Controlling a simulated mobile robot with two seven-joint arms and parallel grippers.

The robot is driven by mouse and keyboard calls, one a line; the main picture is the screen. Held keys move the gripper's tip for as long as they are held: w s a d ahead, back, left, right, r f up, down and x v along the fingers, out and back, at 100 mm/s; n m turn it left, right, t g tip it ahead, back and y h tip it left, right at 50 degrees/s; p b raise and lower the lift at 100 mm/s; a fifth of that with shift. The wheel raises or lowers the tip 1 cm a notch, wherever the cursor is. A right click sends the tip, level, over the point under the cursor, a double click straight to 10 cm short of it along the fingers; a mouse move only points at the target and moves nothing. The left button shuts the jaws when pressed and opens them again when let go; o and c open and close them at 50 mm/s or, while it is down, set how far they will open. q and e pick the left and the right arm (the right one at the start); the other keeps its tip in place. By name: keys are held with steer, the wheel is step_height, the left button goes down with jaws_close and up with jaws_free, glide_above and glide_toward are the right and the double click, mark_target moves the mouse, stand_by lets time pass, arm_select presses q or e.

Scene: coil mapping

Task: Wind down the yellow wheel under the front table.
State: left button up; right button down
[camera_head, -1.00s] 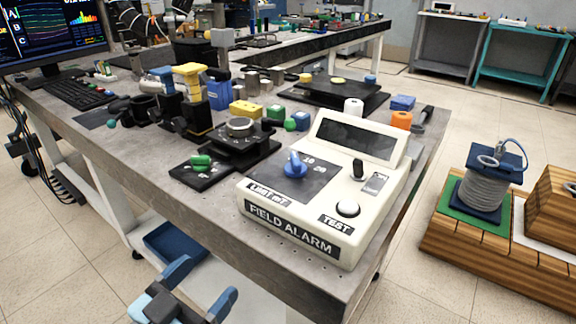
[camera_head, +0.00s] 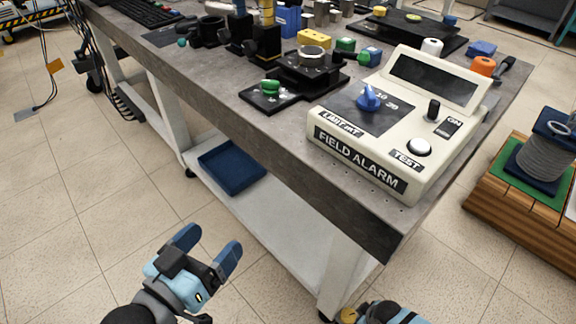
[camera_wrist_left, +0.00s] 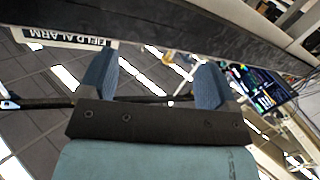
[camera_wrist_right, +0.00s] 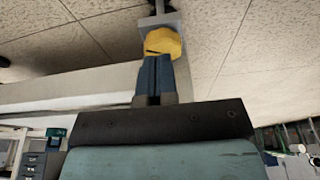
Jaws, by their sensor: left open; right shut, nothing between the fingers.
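The yellow wheel (camera_head: 348,315) shows at the bottom edge of the head view, beside the foot of the front table's (camera_head: 215,82) near leg. In the right wrist view the wheel (camera_wrist_right: 164,43) is a rounded yellow knob on a grey mount, just beyond my right fingertips. My right gripper (camera_wrist_right: 154,60) is shut with nothing between its fingers, and its tips overlap the wheel's lower edge. I cannot tell whether they touch it. In the head view my right gripper (camera_head: 372,313) is partly cut off. My left gripper (camera_head: 207,250) is open and empty, in front of the table.
The cream field alarm box (camera_head: 395,125) stands on the table's near corner. A blue tray (camera_head: 232,166) lies on the white lower shelf (camera_head: 270,215). A wire coil on a wooden block (camera_head: 510,205) stands at the right. The floor at the left is largely clear.

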arm_select(q)
steer(key=w+m+b, duration=0.1)
steer(key=a+m+b, duration=0.1)
steer(key=b, duration=0.1)
steer(key=shift+w+a+f+t+h, duration=0.1)
steer(key=shift+w+f+t+h, duration=0.1)
steer(key=shift+w+t+h, duration=0.15)
arm_select(e)
step_height(320, 180, down, 5)
steer(key=shift+f, duration=0.15)
arm_select(q)
steer(key=shift+b, duration=0.3)
steer(key=shift+s+r+p, duration=0.15)
steer(key=shift+r+p, duration=0.05)
steer(key=shift+p, duration=0.25)
